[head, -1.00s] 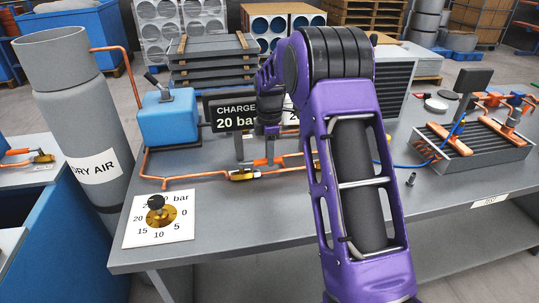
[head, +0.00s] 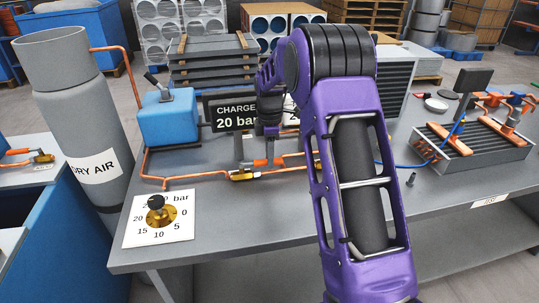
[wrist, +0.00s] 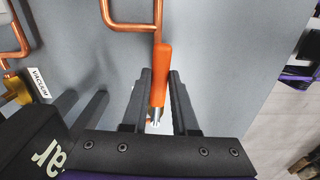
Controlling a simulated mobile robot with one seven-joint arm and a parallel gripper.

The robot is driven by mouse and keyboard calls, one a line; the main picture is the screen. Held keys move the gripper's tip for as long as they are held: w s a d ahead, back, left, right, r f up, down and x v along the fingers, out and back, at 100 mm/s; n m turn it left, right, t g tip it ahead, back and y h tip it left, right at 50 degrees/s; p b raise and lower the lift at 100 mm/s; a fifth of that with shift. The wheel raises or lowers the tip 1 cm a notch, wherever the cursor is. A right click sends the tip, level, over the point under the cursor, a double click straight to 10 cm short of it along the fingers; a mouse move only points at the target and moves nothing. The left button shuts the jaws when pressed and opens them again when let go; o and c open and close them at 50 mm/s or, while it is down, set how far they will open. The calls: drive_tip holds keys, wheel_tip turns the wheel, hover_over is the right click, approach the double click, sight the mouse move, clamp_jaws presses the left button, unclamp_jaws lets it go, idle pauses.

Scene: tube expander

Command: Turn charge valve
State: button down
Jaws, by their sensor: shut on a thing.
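The charge valve's orange handle (wrist: 160,72) lies between the two fingers of my gripper (wrist: 160,85) in the wrist view, and the gripper is shut on it. Its lower end shows a bare metal stem between the fingers. In the head view the handle (head: 262,162) shows beside a brass valve body (head: 243,175) on the copper line along the bench. My gripper (head: 255,160) reaches down there from behind my purple arm. The arm hides part of the pipework and of the sign reading "CHARGE 20 bar" (head: 228,124).
A gauge plate (head: 183,232) with a brass and black knob sits at the bench's front left. A blue unit (head: 167,118) and a grey dry-air cylinder (head: 80,110) stand left. A finned coil (head: 475,145) lies right. A "VACUUM" label (wrist: 38,83) is left in the wrist view.

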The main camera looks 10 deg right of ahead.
drive_tip(key=s+m, duration=0.1)
drive_tip(key=m, duration=0.1)
drive_tip(key=s+a+m, duration=0.1)
drive_tip(key=s+m, duration=0.1)
drive_tip(key=shift+s+m, duration=0.2)
drive_tip(key=shift+m, duration=0.2)
drive_tip(key=s+a+m, duration=0.1)
drive_tip(key=m, duration=0.1)
drive_tip(key=shift+s+m, duration=0.3)
drive_tip(key=shift+s, duration=0.05)
drive_tip(key=m, duration=0.1)
drive_tip(key=s+a+m, duration=0.1)
drive_tip(key=shift+s+a+m+p, duration=0.15)
drive_tip(key=shift+a+m+p, duration=0.15)
drive_tip(key=shift+m, duration=0.1)
drive_tip(key=a+m, duration=0.1)
drive_tip(key=m, duration=0.1)
drive_tip(key=s+a+m, duration=0.1)
drive_tip(key=m, duration=0.1)
drive_tip(key=shift+s+a+r+p, duration=0.1)
drive_tip(key=shift+s+a+p, duration=0.05)
drive_tip(key=shift+a+p, duration=0.2)
drive_tip(key=shift+s+a+m, duration=0.1)
drive_tip(key=shift+a+m, duration=1.05)
drive_tip(key=shift+m, duration=0.45)
drive_tip(key=c, duration=0.7)
unclamp_jaws()
